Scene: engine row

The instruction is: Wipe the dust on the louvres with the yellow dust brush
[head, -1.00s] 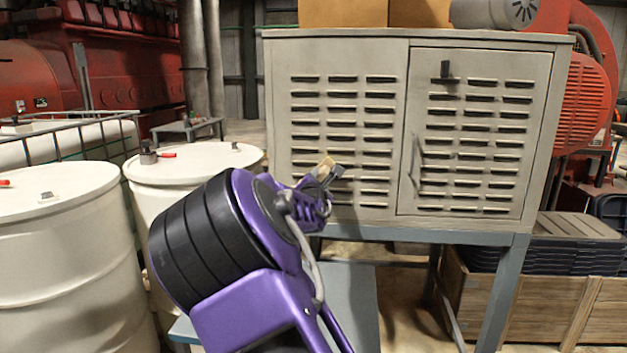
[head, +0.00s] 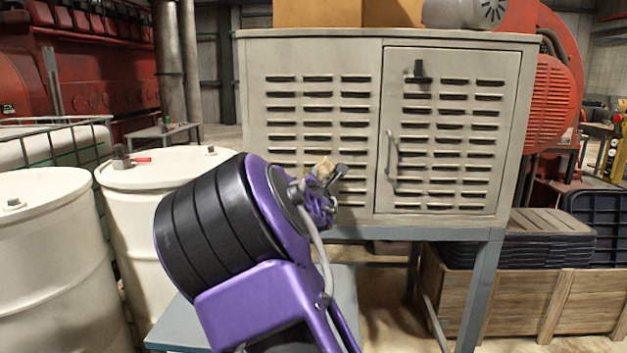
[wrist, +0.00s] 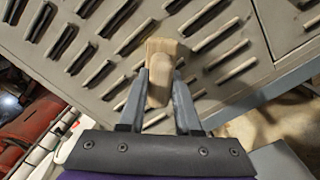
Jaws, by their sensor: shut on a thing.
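The grey cabinet (head: 258,58) carries rows of louvres on its left panel (head: 312,137) and on its right door (head: 455,139). In the wrist view the left panel's louvres (wrist: 132,36) show close and tilted; some have dark slits, and several nearer the lower edge (wrist: 237,67) look pale and dusty. My gripper (wrist: 158,82) is shut on the dust brush (wrist: 168,52), whose visible part looks tan and wood-like. In the head view the brush (head: 323,168) is small, in front of the lower left panel. Its bristles are hidden, and I cannot tell whether it touches the louvres.
White drums (head: 165,178) stand at the left. A blue-grey stand (head: 474,285) carries the cabinet. A wooden crate (head: 520,305) with dark stacked lids is at the lower right. Cardboard boxes (head: 318,12) and a grey motor (head: 462,14) sit on the cabinet top. The door has a handle (head: 390,152).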

